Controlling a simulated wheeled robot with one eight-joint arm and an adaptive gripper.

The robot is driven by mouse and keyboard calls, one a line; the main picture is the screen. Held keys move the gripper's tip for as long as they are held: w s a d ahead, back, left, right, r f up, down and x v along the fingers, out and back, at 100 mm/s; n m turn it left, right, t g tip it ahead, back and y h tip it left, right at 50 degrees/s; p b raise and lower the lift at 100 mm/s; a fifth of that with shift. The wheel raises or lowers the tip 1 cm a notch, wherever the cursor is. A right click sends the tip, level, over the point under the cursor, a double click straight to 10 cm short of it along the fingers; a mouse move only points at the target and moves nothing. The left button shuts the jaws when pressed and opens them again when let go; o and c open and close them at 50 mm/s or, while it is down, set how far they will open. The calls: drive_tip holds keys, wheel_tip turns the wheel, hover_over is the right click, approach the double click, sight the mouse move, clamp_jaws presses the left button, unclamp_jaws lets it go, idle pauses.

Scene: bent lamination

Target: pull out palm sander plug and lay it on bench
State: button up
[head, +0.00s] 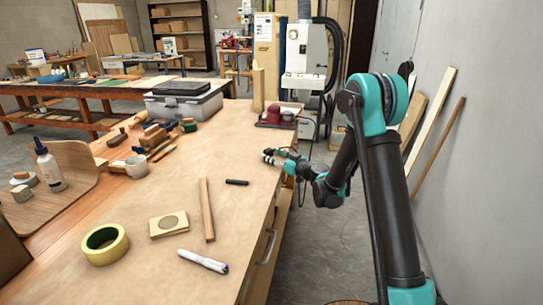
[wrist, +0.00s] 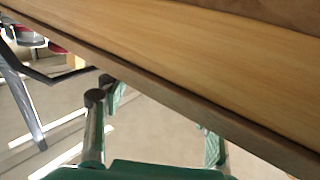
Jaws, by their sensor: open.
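A dark red object that looks like the palm sander (head: 277,116) sits at the far right corner of the workbench (head: 150,250). Its plug and any outlet are too small or hidden to make out. My gripper (head: 269,156) is open and empty at the bench's right edge, nearer than the red object and apart from it. In the wrist view the bench edge (wrist: 200,60) runs slantwise across the top, close to my fingers. Red and dark items (wrist: 55,47) show small at the upper left there; I cannot tell what they are.
A grey lidded bin (head: 185,102) stands at the bench's back. A wood strip (head: 207,210), a dark short bar (head: 237,182), a marker (head: 203,261) and yellow tape (head: 104,244) lie nearer. A dust extractor (head: 305,60) stands behind. Bare bench top lies left of my gripper.

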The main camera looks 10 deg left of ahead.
drive_tip(key=s+d+f+m+g+h, duration=0.3)
drive_tip(key=s+d+m+h, duration=0.2)
drive_tip(key=s+d, duration=1.3)
drive_tip(key=s+d+f+m+g+h, duration=0.2)
drive_tip(key=s+d+h, duration=0.7)
drive_tip(key=s+d, duration=1)
wheel_tip(320, 180, down, 2)
drive_tip(key=s+m, duration=0.2)
drive_tip(key=m, duration=0.2)
drive_tip(key=shift+d+f+g, duration=0.15)
drive_tip(key=shift+f+g, duration=0.05)
drive_tip(key=shift+g, duration=0.2)
